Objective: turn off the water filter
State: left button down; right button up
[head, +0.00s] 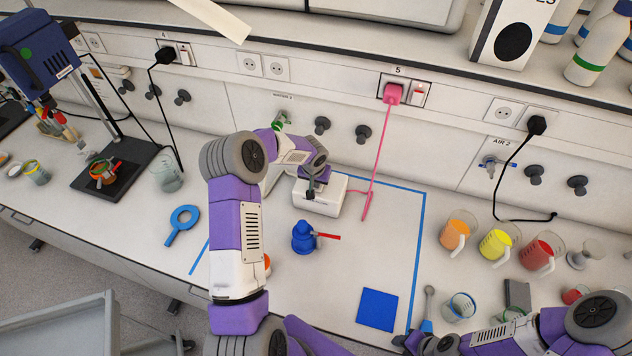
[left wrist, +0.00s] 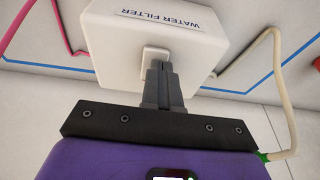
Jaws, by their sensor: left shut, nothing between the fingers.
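The water filter (head: 328,207) is a white box on the bench, inside the blue tape outline. In the left wrist view its label reads WATER FILTER, and it fills the upper middle (left wrist: 118,55). A small pale rocker-like switch (left wrist: 156,52) sits on its face. My left gripper (head: 312,192) is over the filter from above. In the left wrist view its dark fingers (left wrist: 158,68) are shut and empty, with the tips at the switch's lower edge; contact is unclear. My right arm is at the lower right; the jaws of my right gripper (head: 403,342) are too unclear to read.
A pink cord (head: 378,150) runs from socket 5 down beside the filter. A blue bottle (head: 303,238) with a red piece stands in front of it. A blue square (head: 377,309) lies near the front edge. Orange, yellow and red beakers (head: 496,244) stand at right.

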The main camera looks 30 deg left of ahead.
pick_arm(q)
jog(key=v, duration=0.1)
jog(key=p+v, duration=0.1)
jog(key=v, duration=0.1)
jog(key=p+v, duration=0.1)
jog(key=v, duration=0.1)
jog(key=shift+w+a+r, duration=0.15)
jog(key=shift+w+r, duration=0.05)
jog(key=shift+w, duration=0.05)
pick_arm(e)
jog(key=shift+a+r, duration=0.25)
jog(key=shift+r, duration=0.45)
jog(key=shift+s, duration=0.1)
pick_arm(q)
jog(key=s+v, duration=0.1)
jog(key=v, duration=0.7)
jog(key=shift+r, duration=0.2)
jog(key=shift+s+f, duration=0.1)
jog(key=shift+s, duration=0.05)
